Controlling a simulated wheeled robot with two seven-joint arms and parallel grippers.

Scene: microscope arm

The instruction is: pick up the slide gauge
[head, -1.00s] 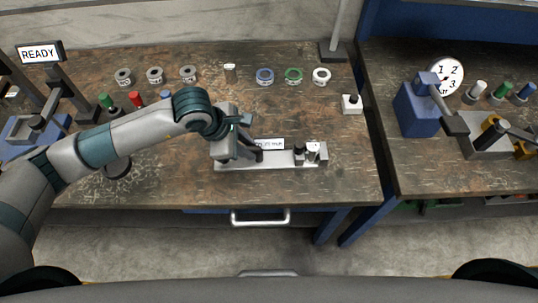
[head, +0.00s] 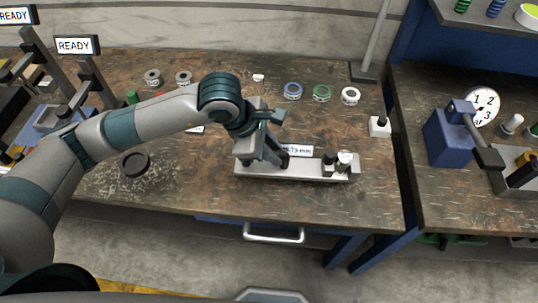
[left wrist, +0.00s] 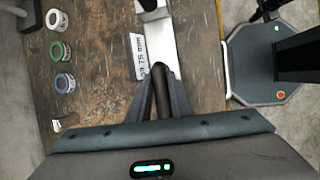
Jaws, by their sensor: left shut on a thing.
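The slide gauge (head: 305,170) is a long silver bar near the front edge of the bench, with a small block and a round post at its right end. A white label reading in mm stands along its far side; its digits are hard to read. My left gripper (head: 268,158) is at the gauge's left part. In the left wrist view its fingers (left wrist: 160,85) close on a dark upright grip on the gauge (left wrist: 190,50). I cannot tell whether the bar is clear of the bench. My right gripper is not in view.
Blue (head: 292,91), green (head: 322,93) and white (head: 350,96) rings lie behind the gauge. A black round piece (head: 135,164) lies at the front left. A small white block with a black knob (head: 379,126) stands right. A blue dial stand (head: 450,135) is on the right bench.

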